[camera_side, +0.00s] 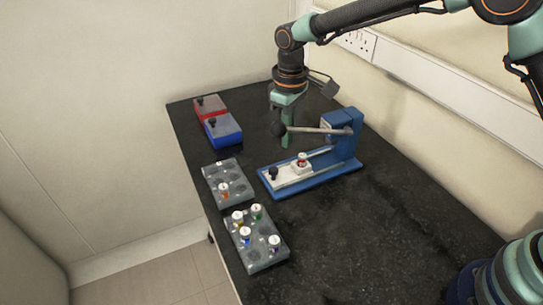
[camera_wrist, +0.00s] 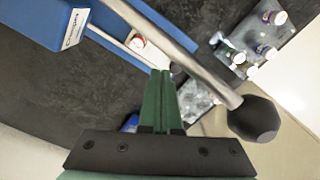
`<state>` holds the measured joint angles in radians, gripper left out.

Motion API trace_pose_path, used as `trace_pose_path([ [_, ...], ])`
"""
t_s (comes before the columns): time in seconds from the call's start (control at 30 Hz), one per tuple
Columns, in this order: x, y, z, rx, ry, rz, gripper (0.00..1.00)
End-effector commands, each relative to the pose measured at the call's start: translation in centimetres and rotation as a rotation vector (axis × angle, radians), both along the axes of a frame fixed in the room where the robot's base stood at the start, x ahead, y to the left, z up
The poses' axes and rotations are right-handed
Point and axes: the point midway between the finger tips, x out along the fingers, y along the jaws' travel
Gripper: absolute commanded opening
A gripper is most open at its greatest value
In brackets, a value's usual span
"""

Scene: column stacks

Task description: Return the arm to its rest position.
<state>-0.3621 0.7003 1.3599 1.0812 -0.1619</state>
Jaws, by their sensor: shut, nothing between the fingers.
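My gripper (camera_side: 286,138) is in the upper middle of the side view, above the black table (camera_side: 390,225) and just behind the lever of the blue press. Its green fingers are together and empty; they also show shut in the wrist view (camera_wrist: 160,85). The blue press (camera_side: 349,140) has a metal lever with a black ball knob (camera_side: 278,130), which looks close to my fingers. In the wrist view the lever crosses just beyond the fingertips, with the ball knob (camera_wrist: 253,119) to their right. I cannot tell whether they touch.
A white carriage with a vial (camera_side: 302,160) sits on the press base. Two grey racks, a front one (camera_side: 268,258) with several vials and a rear one (camera_side: 232,196), stand on the left. Red (camera_side: 210,107) and blue (camera_side: 224,131) boxes stand at the back left. The table's right side is clear.

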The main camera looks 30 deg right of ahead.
Motion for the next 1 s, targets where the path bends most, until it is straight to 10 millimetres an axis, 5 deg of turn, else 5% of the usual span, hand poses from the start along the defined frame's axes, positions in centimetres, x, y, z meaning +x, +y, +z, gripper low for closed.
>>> trace_pose_path([
  [0.17, -0.2, -1.0, 1.6, 0.009, -0.023, -0.024, 0.0],
  [0.47, -3.0, -6.1, 8.6, 0.047, -0.135, -0.148, 0.0],
  [0.7, -7.3, -10.6, 12.9, 0.076, -0.238, -0.262, 0.0],
  [1.0, -13.7, -15.2, 14.9, 0.109, -0.374, -0.404, 0.0],
])
